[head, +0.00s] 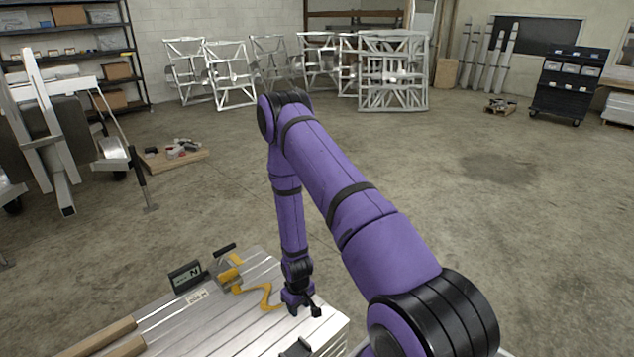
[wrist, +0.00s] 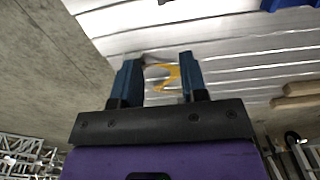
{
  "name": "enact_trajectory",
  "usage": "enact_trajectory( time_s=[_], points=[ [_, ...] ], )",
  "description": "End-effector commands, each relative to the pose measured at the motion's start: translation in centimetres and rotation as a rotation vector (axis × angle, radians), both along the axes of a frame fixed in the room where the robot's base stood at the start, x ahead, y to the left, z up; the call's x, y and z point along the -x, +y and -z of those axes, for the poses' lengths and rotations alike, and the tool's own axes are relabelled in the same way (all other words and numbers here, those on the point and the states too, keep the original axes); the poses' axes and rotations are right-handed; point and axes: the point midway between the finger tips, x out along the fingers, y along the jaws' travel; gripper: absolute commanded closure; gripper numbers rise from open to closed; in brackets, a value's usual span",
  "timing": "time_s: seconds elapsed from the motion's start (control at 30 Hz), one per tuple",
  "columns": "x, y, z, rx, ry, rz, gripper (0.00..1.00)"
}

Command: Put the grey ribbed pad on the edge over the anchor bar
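My gripper (head: 302,308) hangs over the right part of a slatted aluminium deck (head: 215,330). In the wrist view its two dark fingers (wrist: 158,78) are spread apart with nothing held between them. A curved yellow strap (wrist: 168,76) shows beyond the gap. The same strap (head: 262,297) runs over the deck in the head view, left of my gripper, from a grey and yellow piece (head: 231,272). A small dark piece (head: 297,348) lies at the near edge of the head view, mostly cut off. I cannot tell the grey ribbed pad or the anchor bar with certainty.
A display box (head: 186,276) stands at the deck's far edge. Wooden bars (head: 104,338) lie at the deck's left, also in the wrist view (wrist: 297,95). A low pallet (head: 174,155) and white frames (head: 394,72) stand on the floor behind.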

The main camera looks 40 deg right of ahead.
Motion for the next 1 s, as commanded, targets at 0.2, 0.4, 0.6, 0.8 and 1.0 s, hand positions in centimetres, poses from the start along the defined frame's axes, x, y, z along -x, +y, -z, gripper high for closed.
enact_trajectory(
  time_s=[0.2, 0.4, 0.6, 0.8, 1.0],
  points=[
    [-4.2, 0.3, -9.5, 0.014, -0.055, 0.003, 0.60],
    [-6.1, 1.2, -18.0, 0.022, -0.098, 0.007, 0.60],
    [-6.5, 2.4, -26.4, 0.026, -0.142, 0.012, 0.60],
    [-5.4, 3.8, -34.3, 0.029, -0.186, 0.016, 0.60],
    [-3.0, 5.3, -41.5, 0.028, -0.230, 0.018, 0.60]
  ],
)
